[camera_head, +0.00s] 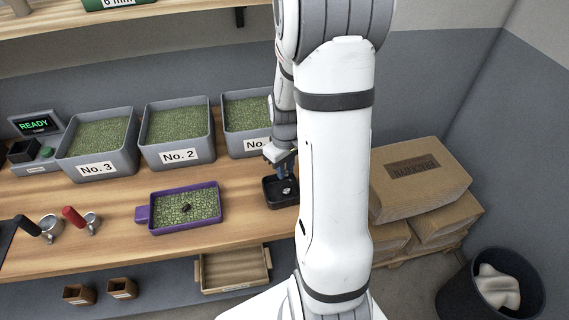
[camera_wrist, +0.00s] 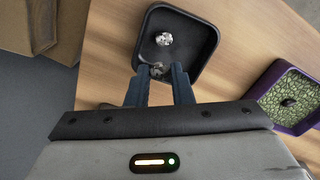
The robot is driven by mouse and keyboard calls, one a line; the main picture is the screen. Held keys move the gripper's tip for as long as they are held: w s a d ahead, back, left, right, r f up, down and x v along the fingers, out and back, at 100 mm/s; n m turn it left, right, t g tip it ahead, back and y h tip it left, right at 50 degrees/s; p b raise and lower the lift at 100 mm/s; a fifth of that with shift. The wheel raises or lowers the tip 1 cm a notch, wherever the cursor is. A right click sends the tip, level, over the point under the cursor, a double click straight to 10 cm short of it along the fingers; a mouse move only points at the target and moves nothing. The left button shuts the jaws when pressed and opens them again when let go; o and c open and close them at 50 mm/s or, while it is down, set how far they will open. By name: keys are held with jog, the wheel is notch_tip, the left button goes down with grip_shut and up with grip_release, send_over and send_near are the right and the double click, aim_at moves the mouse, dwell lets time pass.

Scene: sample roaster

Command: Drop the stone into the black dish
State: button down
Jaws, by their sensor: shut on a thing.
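My gripper (camera_wrist: 157,72) is shut on a small grey stone (camera_wrist: 157,69), seen between its fingertips in the wrist view. The fingertips are over the near side of the black dish (camera_wrist: 205,30), a square dish with raised walls. Another pale, shiny stone (camera_wrist: 163,39) lies inside the dish. In the head view the dish (camera_head: 271,203) stands on the wooden bench, with my gripper (camera_head: 285,172) just above it. My arm hides the area right of the dish there.
A purple tray (camera_head: 158,229) of green beans holds a dark lump (camera_head: 187,208), left of the dish. Grey bins (camera_head: 95,168) of green beans line the back. Two metal scoops (camera_head: 48,227) lie at the left. Cardboard boxes (camera_head: 420,178) and a dark bin (camera_head: 530,295) stand right.

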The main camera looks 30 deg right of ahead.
aim_at(286, 171)
notch_tip(286, 171, down, 3)
jog(key=shift+s+f+b, duration=0.1)
jog(key=shift+f+b, duration=0.05)
jog(key=shift+b, duration=0.7)
jog(key=c, duration=1.2)
grip_release()
notch_tip(286, 171, up, 7)
jog(key=shift+r, duration=0.45)
